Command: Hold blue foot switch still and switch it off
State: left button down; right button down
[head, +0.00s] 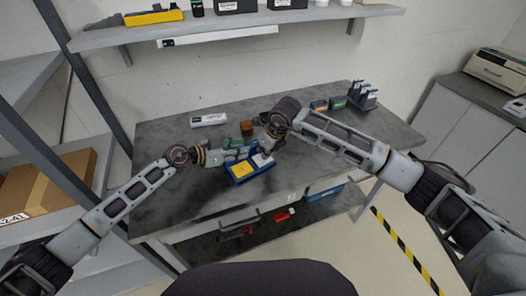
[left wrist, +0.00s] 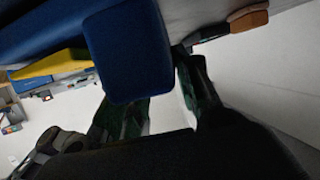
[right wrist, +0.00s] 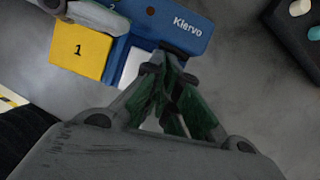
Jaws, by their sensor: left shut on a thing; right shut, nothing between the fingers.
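The blue foot switch (head: 238,180) lies on the grey table with a yellow pedal and a white pedal. In the right wrist view its blue body (right wrist: 186,32) reads "Klervo", and the yellow pedal (right wrist: 79,52) is marked 1. The white pedal (right wrist: 134,64) is partly hidden by my right fingers. My left gripper (head: 233,152) is shut on the foot switch's left rear side; the left wrist view shows the blue body (left wrist: 122,50) at its fingers. My right gripper (right wrist: 163,68) is shut and empty, its tips over the white pedal's edge; contact is unclear.
A brown block (head: 247,128) and a white labelled device (head: 209,119) stand behind on the table (head: 180,155). Small boxes and a dark rack (head: 362,96) are at the back right. A shelf (head: 240,28) hangs above. The table's left front is clear.

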aim_at(271, 160)
jog(key=shift+w+d+r, duration=0.1)
jog(key=shift+w+d, duration=0.25)
jog(key=shift+d, duration=0.05)
jog(key=shift+s+d, duration=0.55)
jog(key=shift+s, duration=0.25)
jog(key=shift+s+d, duration=0.55)
jog(key=shift+s, duration=0.25)
jog(key=v, duration=1)
jog(key=shift+s, duration=0.2)
jog(key=shift+s+a, duration=0.25)
jog(key=shift+s, duration=0.3)
jog(key=shift+f, duration=0.25)
